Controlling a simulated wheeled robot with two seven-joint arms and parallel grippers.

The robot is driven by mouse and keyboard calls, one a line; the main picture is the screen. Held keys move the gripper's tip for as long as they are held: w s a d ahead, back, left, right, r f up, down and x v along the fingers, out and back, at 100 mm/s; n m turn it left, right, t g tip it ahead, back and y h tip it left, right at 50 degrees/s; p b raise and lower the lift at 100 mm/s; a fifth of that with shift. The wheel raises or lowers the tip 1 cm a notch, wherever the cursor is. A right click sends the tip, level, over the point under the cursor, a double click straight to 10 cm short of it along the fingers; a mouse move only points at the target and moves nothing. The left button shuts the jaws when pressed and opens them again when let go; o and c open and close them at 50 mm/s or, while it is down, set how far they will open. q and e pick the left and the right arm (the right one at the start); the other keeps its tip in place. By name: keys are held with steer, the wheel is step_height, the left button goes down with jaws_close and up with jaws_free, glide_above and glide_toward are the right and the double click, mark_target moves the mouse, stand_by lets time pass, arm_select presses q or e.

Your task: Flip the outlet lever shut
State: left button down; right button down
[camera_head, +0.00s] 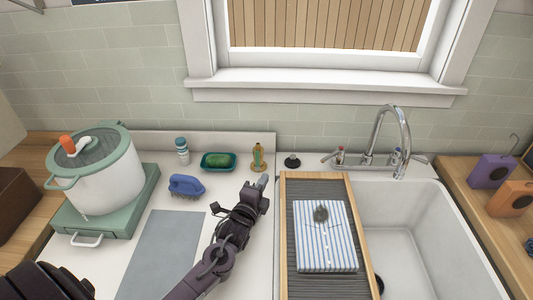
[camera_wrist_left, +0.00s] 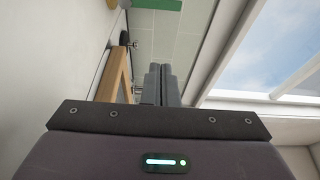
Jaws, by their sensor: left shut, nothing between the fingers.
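I cannot make out an outlet lever for certain. The faucet (camera_head: 385,140) stands behind the sink, with a thin side lever at its left and small red and blue marked parts at its base. A small brass-coloured item (camera_head: 258,157) stands on the counter by the backsplash; its details are too small to tell. My left gripper (camera_head: 262,183) is above the counter, left of the washboard and in front of the brass item, apart from the faucet. Its fingers are together and empty in the left wrist view (camera_wrist_left: 161,84). My right gripper is out of view.
A washboard (camera_head: 286,230) with a striped towel (camera_head: 325,240) lies over the left of the white sink (camera_head: 440,250). A black stopper (camera_head: 292,161), green soap dish (camera_head: 218,161), blue brush (camera_head: 186,185) and lidded pot (camera_head: 105,180) stand on the counter. A grey mat (camera_head: 160,250) lies left of my arm.

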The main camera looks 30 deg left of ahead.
mark_target(257, 161)
arm_select(q)
steer(key=shift+s+r, duration=0.1)
steer(key=shift+s, duration=0.15)
steer(key=shift+w+r, duration=0.1)
steer(key=shift+w, duration=0.4)
steer(key=w, duration=0.3)
steer(key=w+p, duration=0.1)
steer(key=w, duration=0.2)
steer(key=w+a+p, duration=0.1)
steer(key=w, duration=0.2)
steer(key=a+p, duration=0.1)
steer(key=s+a+p, duration=0.1)
steer(key=a, duration=0.1)
steer(key=shift+s+p, duration=0.1)
steer(key=shift+p, duration=0.2)
steer(key=shift+s+a, duration=0.3)
steer(key=shift+a, duration=0.1)
steer(key=shift+w, duration=0.1)
